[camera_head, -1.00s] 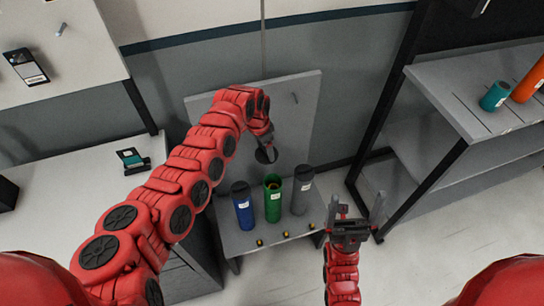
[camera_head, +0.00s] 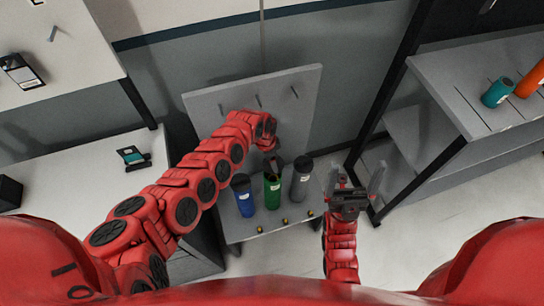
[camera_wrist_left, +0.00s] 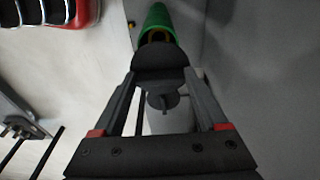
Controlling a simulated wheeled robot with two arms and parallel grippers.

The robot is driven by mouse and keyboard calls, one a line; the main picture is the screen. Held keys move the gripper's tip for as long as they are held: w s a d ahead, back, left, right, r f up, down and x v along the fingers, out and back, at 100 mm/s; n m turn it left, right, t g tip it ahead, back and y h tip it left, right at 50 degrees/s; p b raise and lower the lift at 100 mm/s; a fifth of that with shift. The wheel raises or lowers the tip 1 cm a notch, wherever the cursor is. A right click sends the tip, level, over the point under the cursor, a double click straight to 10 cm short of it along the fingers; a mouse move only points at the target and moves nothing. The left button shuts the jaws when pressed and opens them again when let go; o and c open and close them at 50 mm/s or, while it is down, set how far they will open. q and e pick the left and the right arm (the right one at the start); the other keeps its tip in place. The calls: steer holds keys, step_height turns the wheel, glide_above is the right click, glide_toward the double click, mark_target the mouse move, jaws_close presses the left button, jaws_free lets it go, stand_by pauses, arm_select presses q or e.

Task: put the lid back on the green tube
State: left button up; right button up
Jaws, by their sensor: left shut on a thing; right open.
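The green tube (camera_head: 272,193) stands upright on a small grey table between a blue tube and a grey tube. Its top end also shows in the left wrist view (camera_wrist_left: 157,17). My left gripper (camera_head: 272,154) is just above and behind the green tube's mouth. In the left wrist view, my left gripper (camera_wrist_left: 160,88) is shut on a dark round lid (camera_wrist_left: 160,60). The lid overlaps the tube's mouth in that view; I cannot tell whether they touch. My right gripper (camera_head: 357,178) is open and empty, right of the table.
The blue tube (camera_head: 244,198) and grey tube (camera_head: 301,180) stand close on either side. Several small yellow-black items lie along the table's front edge (camera_head: 240,240). An upright grey panel (camera_head: 305,105) stands behind. A shelf (camera_head: 455,85) is at right.

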mark_target(270, 166)
arm_select(q)
steer(key=shift+s+f+b, duration=0.1)
steer(key=shift+f+b, duration=0.5)
steer(key=shift+f, duration=0.1)
step_height(270, 166, down, 5)
steer(key=b, duration=0.4)
steer(key=shift+r, duration=0.2)
steer(key=shift+s+a, duration=0.1)
stand_by(0.5)
steer(key=shift+f, duration=0.2)
stand_by(0.5)
stand_by(0.6)
steer(key=o, duration=1.2)
steer(key=shift+o, duration=0.2)
steer(key=shift+r, duration=0.1)
